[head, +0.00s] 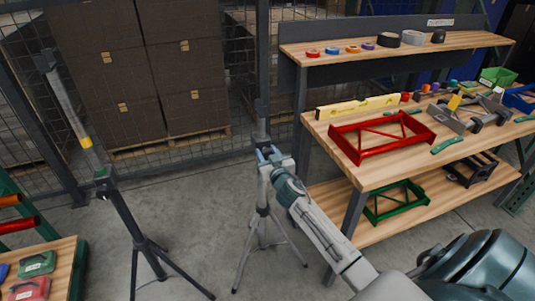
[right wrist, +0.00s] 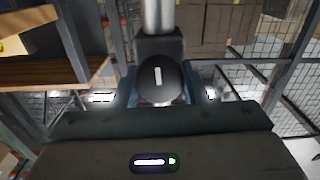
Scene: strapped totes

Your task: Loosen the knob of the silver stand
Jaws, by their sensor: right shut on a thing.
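The silver stand (head: 262,232) is a tripod on the floor at the middle of the head view, left of the workbench. My right gripper (head: 270,156) reaches its collar from the front right. In the right wrist view the stand's knob (right wrist: 160,80) is round and black with a white line mark, upright in the picture. The fingers of my right gripper (right wrist: 164,92) lie on both sides of the knob, shut on it. A silver tube (right wrist: 158,16) and a dark collar show above the knob there. My left gripper is not in view.
A black tripod (head: 148,255) with a yellow-banded silver pole stands to the left. A workbench (head: 378,172) with a red frame (head: 380,140) and tools is close on the right. A wooden table (head: 62,255) is at lower left. A mesh fence and boxes stand behind.

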